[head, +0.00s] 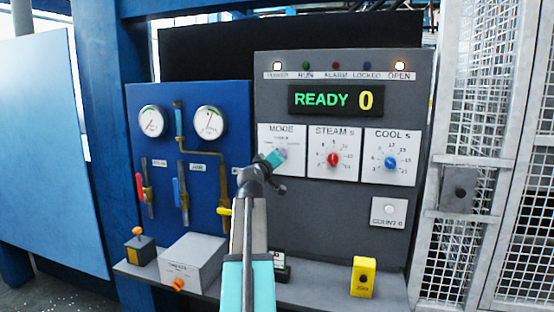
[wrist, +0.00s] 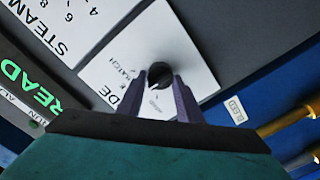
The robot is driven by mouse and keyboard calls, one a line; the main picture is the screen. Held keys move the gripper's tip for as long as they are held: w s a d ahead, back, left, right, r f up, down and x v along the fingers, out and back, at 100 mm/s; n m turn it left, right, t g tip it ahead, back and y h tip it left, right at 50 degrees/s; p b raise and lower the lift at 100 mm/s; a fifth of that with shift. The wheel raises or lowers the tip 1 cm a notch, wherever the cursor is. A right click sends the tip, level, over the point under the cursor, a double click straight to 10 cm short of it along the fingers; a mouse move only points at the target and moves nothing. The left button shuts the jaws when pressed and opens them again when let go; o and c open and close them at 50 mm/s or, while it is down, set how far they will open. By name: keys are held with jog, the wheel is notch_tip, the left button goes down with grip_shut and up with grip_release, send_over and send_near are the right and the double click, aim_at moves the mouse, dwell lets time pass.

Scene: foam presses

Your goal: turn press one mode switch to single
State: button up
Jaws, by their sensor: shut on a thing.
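The mode switch is a round black knob (wrist: 159,74) on a white plate (wrist: 190,52) in the wrist view. My gripper (wrist: 161,86) has its two purple-grey fingers on either side of the knob, shut on it. The plate's lettering is partly covered, and I cannot tell which mode the knob points to. In the head view, the MODE plate (head: 296,168) is at the left of a row of dials on the grey panel.
The red STEAM dial (head: 334,159) and blue COOL dial (head: 391,162) sit just right of the mode plate. The display (head: 336,100) reads READY 0. Gauges and valve handles are on the blue panel (head: 220,95). A ledge below holds a yellow box (head: 363,277). A mesh fence (head: 480,90) stands right.

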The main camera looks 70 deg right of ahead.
dwell(0.4)
jog(key=o, duration=1)
jog(key=shift+o, duration=0.2)
jog(key=shift+a, duration=0.15)
jog(key=a+b, duration=0.3)
jog(key=a, duration=1)
jog(key=shift+s+a, duration=0.25)
jog(key=shift+s, duration=0.15)
